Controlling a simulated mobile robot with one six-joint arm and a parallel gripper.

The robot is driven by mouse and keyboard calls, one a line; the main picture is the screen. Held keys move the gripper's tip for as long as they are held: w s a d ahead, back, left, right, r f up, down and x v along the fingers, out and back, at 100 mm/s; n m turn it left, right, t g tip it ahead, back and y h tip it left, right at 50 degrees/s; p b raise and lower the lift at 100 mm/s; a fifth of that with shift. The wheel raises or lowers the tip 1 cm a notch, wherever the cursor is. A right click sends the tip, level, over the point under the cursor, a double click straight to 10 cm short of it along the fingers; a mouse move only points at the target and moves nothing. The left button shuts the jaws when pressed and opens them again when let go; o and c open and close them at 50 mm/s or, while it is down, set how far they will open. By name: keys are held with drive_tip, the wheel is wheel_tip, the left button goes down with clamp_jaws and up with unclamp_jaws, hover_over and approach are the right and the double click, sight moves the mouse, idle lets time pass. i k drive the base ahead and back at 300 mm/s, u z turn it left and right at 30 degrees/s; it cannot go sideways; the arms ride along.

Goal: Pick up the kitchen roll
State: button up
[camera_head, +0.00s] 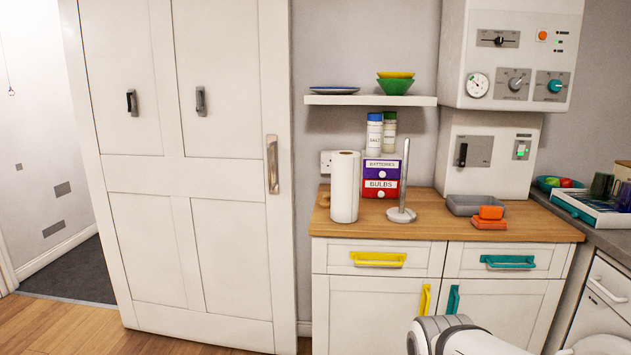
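The kitchen roll (345,187) is a white upright cylinder with a brown core showing at its top. It stands on the wooden worktop (440,226), towards the left end. A grey upright roll holder (403,182) with a round base stands apart from it, to its right, with nothing on its post. Part of my own arm, white and grey, shows at the bottom right, below the worktop. My gripper is not in view.
Purple and red drawer boxes (381,190) marked batteries and bulbs stand behind, with two jars on top. A shelf (371,100) with bowls and a plate hangs above. A grey dish (474,205) and orange blocks (490,214) lie right. A white door (190,170) stands left.

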sight(346, 164)
drive_tip(key=u, duration=0.3)
drive_tip(key=i, duration=0.55)
drive_tip(key=u, duration=0.45)
drive_tip(key=k, duration=0.8)
drive_tip(key=u, duration=0.2)
drive_tip(key=i, duration=0.75)
drive_tip(key=z, duration=0.05)
